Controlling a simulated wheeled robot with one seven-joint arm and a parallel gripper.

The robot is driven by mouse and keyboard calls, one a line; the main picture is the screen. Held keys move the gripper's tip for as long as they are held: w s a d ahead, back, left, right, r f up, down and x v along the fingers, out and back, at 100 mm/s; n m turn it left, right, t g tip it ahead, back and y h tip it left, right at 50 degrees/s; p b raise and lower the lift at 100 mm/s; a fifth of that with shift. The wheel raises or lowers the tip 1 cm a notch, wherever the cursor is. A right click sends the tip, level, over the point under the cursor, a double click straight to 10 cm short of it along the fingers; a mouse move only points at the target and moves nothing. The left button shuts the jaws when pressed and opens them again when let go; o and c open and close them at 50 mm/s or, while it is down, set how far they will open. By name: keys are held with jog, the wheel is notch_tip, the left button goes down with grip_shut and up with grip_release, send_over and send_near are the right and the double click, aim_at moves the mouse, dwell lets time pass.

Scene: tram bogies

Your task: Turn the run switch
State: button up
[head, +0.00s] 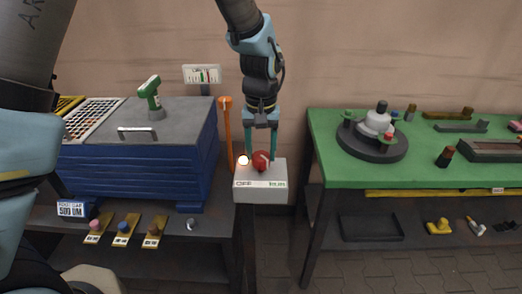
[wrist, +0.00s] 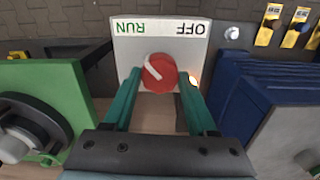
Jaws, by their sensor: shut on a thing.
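The run switch is a red round knob (head: 261,160) on top of a pale grey box (head: 261,190). In the wrist view the knob (wrist: 158,73) has a white pointer mark slanting up and left, towards the RUN side. The box face (wrist: 163,48) reads RUN at left and OFF at right, upside down there. My gripper (head: 261,158) reaches straight down; its two teal fingers (wrist: 159,76) are shut on the knob from both sides. A small lamp (head: 243,160) beside the knob glows warm white; it also shows in the wrist view (wrist: 194,77), partly behind a finger.
A blue tool chest (head: 135,160) stands close left of the box, with an orange upright bar (head: 228,130) between. A green-topped table (head: 330,165) with a dark round fixture (head: 372,142) is at right. A gap separates box and table.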

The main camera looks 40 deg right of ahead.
aim_at(261, 155)
jog(key=o, duration=1.4)
jog(key=shift+c, duration=0.2)
notch_tip(261, 155, up, 11)
jog(key=b, duration=0.2)
jog(key=shift+f, duration=0.1)
